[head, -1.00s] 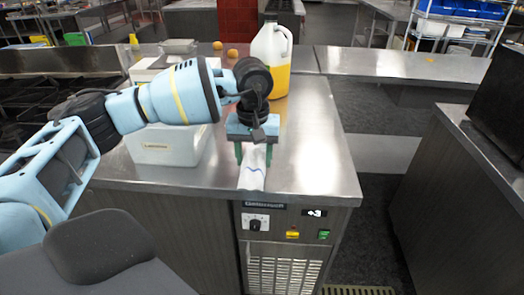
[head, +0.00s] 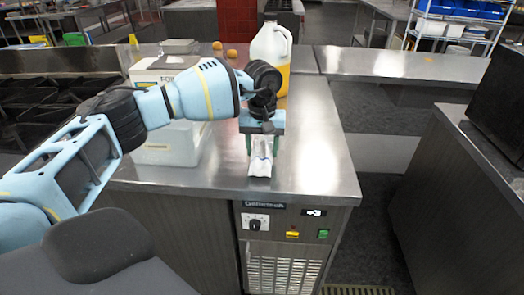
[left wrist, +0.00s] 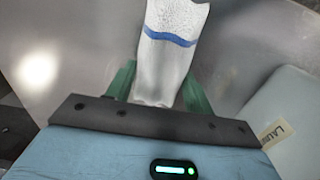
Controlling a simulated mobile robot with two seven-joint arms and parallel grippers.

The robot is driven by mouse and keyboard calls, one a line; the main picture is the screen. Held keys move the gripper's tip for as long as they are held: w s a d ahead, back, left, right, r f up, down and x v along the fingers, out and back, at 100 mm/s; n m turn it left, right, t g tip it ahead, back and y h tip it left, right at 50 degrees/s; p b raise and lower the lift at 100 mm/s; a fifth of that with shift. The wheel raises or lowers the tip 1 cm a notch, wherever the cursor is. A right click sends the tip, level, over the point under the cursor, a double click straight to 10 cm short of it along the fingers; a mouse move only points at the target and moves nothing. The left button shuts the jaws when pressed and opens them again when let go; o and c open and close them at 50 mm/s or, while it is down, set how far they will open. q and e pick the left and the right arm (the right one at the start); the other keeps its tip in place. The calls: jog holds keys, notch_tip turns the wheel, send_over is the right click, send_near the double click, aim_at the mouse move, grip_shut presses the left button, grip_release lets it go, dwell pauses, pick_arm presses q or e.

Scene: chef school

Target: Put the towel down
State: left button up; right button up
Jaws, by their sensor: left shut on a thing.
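The towel (head: 261,160) is white with a blue stripe. It lies between the green fingers of my left gripper (head: 262,146), over the steel counter top (head: 315,160) close to its front edge. In the left wrist view the towel (left wrist: 168,50) extends out past the fingers of the left gripper (left wrist: 155,88), which are shut on it. The towel's far end appears to be at or just above the steel surface; I cannot tell whether it touches. My right gripper is not in view.
A white boxy appliance (head: 165,145) stands left of my gripper. A jug with yellow liquid (head: 270,48) stands behind it, with two orange round items (head: 231,53) further back. The counter to the right is clear. A stove (head: 50,110) is at left.

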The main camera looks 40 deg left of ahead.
pick_arm(q)
jog(key=shift+f, duration=0.75)
